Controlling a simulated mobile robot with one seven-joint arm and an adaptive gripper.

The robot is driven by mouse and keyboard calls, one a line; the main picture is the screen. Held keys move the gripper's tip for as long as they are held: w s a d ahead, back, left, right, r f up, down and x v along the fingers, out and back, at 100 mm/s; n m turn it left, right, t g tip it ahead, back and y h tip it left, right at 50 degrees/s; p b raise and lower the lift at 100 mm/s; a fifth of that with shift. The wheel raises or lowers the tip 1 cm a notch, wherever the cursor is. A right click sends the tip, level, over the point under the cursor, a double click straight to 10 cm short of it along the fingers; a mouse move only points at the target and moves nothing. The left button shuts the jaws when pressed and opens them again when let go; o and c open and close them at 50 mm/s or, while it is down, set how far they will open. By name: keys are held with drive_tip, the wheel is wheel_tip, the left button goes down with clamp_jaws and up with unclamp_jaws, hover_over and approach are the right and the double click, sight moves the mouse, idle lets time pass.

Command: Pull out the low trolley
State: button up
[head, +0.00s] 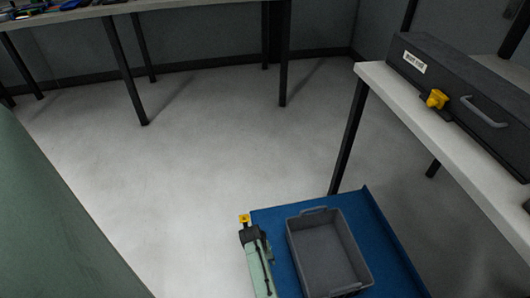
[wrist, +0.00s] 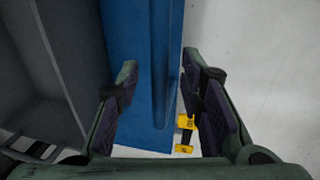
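The low trolley (head: 381,232) is a flat blue platform with raised edges at the bottom centre of the head view. A grey bin (head: 327,255) sits on it. In the wrist view, the blue trolley (wrist: 127,35) runs lengthwise, with the grey bin (wrist: 62,60) to its left. My gripper (wrist: 160,66) is open, with one finger over the blue deck and the other on the floor side. The trolley's raised edge lies between them in the picture; I cannot tell whether they touch it. My gripper also shows in the head view (head: 252,240) at the trolley's left edge.
A small yellow and black part (wrist: 186,122) shows beside the trolley edge. A white bench (head: 440,128) at right bears a black case (head: 450,75) with a yellow knob (head: 436,99). Another table (head: 170,5) stands at the back. The floor left of the trolley is clear.

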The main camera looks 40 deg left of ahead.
wheel_tip(320, 180, up, 12)
drive_tip(key=s+a, duration=0.1)
drive_tip(key=s, duration=0.1)
drive_tip(key=shift+a, duration=0.2)
drive_tip(key=shift+f, duration=0.1)
idle(0.5)
